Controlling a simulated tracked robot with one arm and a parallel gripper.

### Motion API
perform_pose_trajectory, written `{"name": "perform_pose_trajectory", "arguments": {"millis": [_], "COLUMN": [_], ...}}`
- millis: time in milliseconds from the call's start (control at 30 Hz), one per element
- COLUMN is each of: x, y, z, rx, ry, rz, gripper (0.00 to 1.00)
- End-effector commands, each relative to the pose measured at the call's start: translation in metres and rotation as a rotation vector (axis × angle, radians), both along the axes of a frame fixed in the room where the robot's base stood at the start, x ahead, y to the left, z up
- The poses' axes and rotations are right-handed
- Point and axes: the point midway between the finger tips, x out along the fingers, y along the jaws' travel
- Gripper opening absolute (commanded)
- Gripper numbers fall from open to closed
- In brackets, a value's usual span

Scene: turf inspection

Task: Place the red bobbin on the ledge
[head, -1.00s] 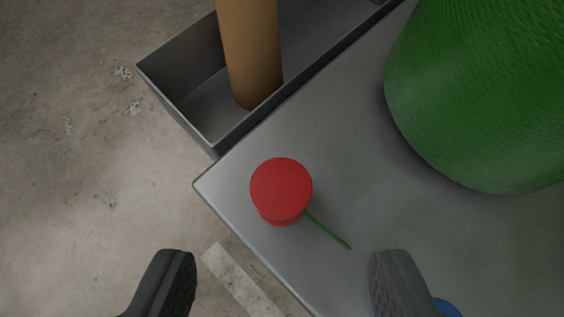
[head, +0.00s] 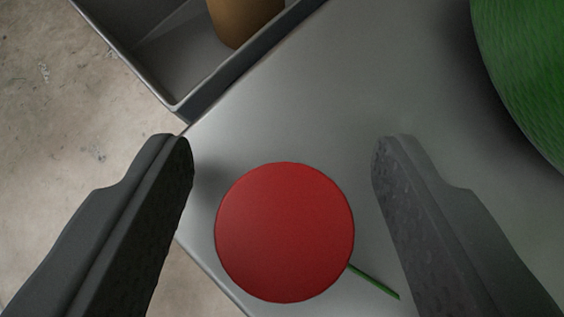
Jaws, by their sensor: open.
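The red bobbin (head: 285,232) stands on the grey table top near its corner, seen from above as a round red disc. A short green thread end (head: 375,282) sticks out from its lower right side. My gripper (head: 283,150) is open, with one dark finger on each side of the bobbin and a visible gap to both. The grey ledge (head: 185,107), a trough-like shelf with raised walls, runs along the table's upper left edge. How far the fingertips reach down beside the bobbin is hard to tell.
A brown cylinder (head: 243,20) stands in the ledge at the top. A large green spool (head: 530,75) stands on the table (head: 350,90) at the upper right. Bare concrete floor (head: 60,110) shows at the left. The table between bobbin and spool is clear.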

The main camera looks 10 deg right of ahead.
Motion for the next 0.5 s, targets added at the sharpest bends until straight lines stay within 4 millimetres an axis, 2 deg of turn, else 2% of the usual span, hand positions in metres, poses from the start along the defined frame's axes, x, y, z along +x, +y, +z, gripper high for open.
{"name": "perform_pose_trajectory", "arguments": {"millis": [67, 200, 233, 300, 500], "x": [-0.0001, -0.0002, -0.0003, -0.0002, -0.0002], "y": [-0.0001, -0.0002, -0.0003, -0.0004, -0.0006], "z": [0.0004, 0.0002, 0.0002, 0.0003, 0.0003], "rx": [0.0, 0.0, 0.0, 0.0, 0.0], "ry": [0.0, 0.0, 0.0, 0.0, 0.001], "rz": [0.0, 0.0, 0.0, 0.0, -0.001], "gripper": [0.51, 0.12, 0.06, 0.02, 0.02]}}
